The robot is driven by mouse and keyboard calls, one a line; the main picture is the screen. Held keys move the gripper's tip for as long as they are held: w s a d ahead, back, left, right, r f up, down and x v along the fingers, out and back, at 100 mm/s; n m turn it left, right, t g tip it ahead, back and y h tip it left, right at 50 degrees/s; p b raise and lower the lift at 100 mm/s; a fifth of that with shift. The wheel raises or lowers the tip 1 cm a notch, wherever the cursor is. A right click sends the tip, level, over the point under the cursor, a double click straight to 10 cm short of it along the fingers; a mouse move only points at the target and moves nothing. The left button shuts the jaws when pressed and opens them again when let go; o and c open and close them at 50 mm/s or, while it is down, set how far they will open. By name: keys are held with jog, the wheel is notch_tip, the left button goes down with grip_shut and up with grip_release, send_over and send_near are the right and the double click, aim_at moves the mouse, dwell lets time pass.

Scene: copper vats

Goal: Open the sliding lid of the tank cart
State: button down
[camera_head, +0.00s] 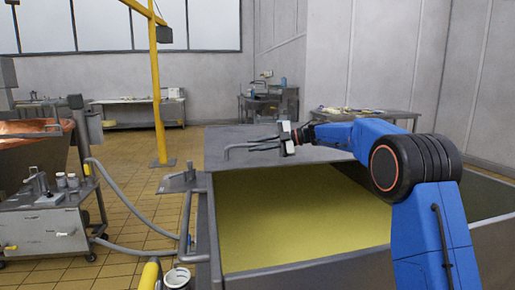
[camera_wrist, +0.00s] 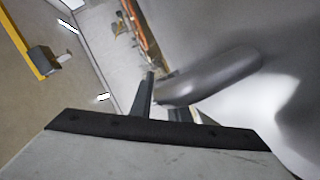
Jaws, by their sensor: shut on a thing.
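The tank cart (camera_head: 208,240) is a large grey metal tank in front of me, with yellow contents (camera_head: 300,225) showing through its open near part. Its flat grey sliding lid (camera_head: 228,158) covers the far part. A bent bar handle (camera_head: 250,147) stands up from the lid. My gripper (camera_head: 284,139) is at the right end of this handle and shut on it. In the wrist view the rounded grey handle (camera_wrist: 215,80) runs to my gripper's fingers (camera_wrist: 160,98); their exact contact is partly hidden.
A grey wheeled cart (camera_head: 42,235) and a copper vat (camera_head: 25,130) stand at the left, with hoses on the tiled floor. A yellow post (camera_head: 157,90) rises behind. Tables (camera_head: 365,114) stand along the back wall.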

jog(key=shift+w, duration=0.15)
jog(key=c, duration=1.7)
grip_release()
jog(key=shift+d, duration=0.1)
jog(key=v, duration=1.7)
jog(key=shift+d, duration=0.1)
